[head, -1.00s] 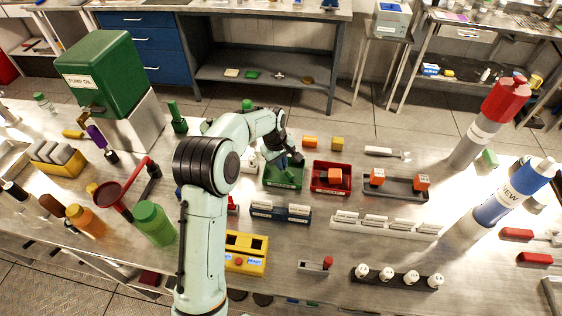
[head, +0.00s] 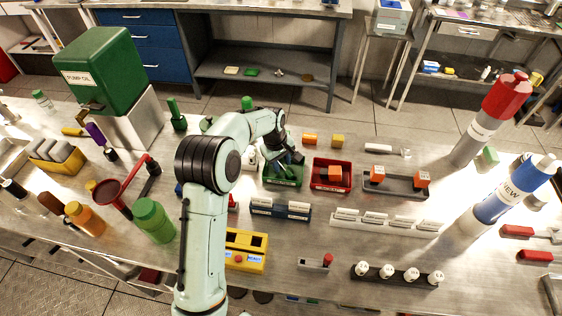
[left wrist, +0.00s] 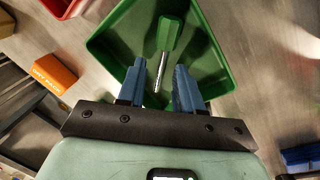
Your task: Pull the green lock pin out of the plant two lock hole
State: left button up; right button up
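The green lock pin (left wrist: 168,45), with a green handle and a thin metal shaft, shows in the left wrist view over the floor of a green tray (left wrist: 222,62). Its shaft points back between my blue fingers. My left gripper (left wrist: 170,75) is open, with a gap on both sides of the shaft. In the head view my left gripper (head: 290,163) is low over the green tray (head: 284,182), and the pin is hard to make out there. I cannot tell which hole is the plant two lock hole. My right gripper is not in view.
A red tray (head: 331,187) with an orange cube stands right of the green tray. A blue card holder (head: 280,210) is in front. A grey block (head: 313,264) with a red-topped pin and a yellow box (head: 245,262) sit nearer. Tall red and blue cylinders stand at right.

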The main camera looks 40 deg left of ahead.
pick_arm(q)
notch_tip(320, 180, up, 13)
jog(key=s, duration=0.2)
jog(key=shift+a+p, duration=0.35)
jog(key=shift+p, duration=0.05)
dwell(0.7)
